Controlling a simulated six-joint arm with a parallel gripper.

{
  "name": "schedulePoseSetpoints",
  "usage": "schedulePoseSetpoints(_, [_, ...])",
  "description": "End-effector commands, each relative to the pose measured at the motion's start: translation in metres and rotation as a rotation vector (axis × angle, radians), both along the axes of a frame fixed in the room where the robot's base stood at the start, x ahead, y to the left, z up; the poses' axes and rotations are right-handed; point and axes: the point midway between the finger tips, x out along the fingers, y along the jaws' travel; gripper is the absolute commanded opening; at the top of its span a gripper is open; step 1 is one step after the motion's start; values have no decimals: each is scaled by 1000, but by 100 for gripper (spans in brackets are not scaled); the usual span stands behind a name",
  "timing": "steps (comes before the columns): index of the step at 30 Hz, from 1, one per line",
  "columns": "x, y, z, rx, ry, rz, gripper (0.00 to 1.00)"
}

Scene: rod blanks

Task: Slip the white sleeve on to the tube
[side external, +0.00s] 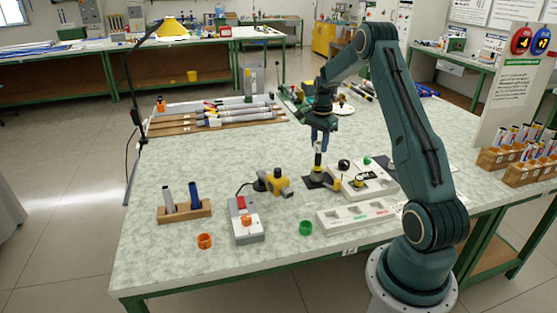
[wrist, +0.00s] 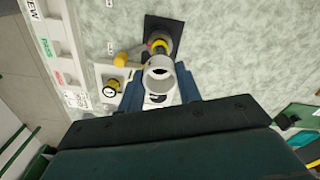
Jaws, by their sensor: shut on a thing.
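My gripper (side external: 320,138) is above the middle of the table, pointing down. In the wrist view its two blue fingers (wrist: 160,86) are shut on the white sleeve (wrist: 160,72), a short hollow ring seen from above. The tube (side external: 318,161) stands upright with a yellow band, on a black square base (side external: 313,183). In the wrist view the tube's yellow part (wrist: 158,44) shows just past the sleeve's far rim. The sleeve is very small in the side view, and I cannot tell whether it is around the tube's top or just above it.
A yellow clamp (side external: 274,182) stands left of the black base. A white tray (side external: 352,219) lies in front.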

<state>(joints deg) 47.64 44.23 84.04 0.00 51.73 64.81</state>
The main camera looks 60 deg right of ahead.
Motion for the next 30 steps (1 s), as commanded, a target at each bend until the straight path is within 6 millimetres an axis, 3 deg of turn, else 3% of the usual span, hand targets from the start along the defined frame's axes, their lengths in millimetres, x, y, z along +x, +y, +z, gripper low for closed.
schedulePoseSetpoints(30, [0,0,-7,1,1,0,13])
